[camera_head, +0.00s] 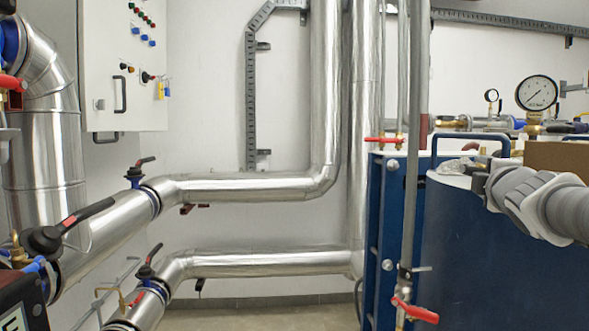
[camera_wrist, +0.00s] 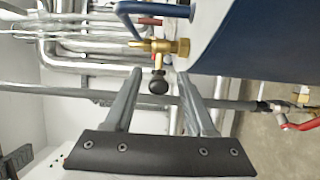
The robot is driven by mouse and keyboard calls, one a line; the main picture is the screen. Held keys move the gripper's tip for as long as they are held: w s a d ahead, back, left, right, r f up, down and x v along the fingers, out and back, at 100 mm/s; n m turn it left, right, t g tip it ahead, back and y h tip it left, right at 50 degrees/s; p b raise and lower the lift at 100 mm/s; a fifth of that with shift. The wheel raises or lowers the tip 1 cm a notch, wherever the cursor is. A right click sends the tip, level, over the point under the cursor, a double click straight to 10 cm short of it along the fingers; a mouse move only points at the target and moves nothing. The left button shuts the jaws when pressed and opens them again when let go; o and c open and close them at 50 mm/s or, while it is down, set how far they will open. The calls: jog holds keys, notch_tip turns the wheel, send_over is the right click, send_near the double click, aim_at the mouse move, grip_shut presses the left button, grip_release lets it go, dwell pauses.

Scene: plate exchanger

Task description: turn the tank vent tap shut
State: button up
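In the wrist view a brass tap (camera_wrist: 165,46) with a round black knob (camera_wrist: 158,86) stands out beside the dark blue tank (camera_wrist: 262,40); I take it for the tank vent tap. My gripper (camera_wrist: 160,74) is open, with its two grey fingers apart. The knob appears between the fingers in the picture; I see no finger touching it and cannot tell how deep it lies between them. In the head view the blue tank (camera_head: 500,270) is at the right, partly behind my grey arm. The tap and my fingertips cannot be made out there.
A blue bar handle (camera_head: 470,136) rises from the tank top, close to the tap in the wrist view (camera_wrist: 132,10). A vertical grey pipe (camera_head: 414,150) and a red-handled valve (camera_head: 415,310) stand left of the tank. A cardboard-brown box (camera_head: 555,158) sits behind my arm.

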jog(key=shift+s, duration=0.15)
jog(key=p+v, duration=0.2)
jog(key=v, duration=1.5)
jog(key=shift+a, duration=0.1)
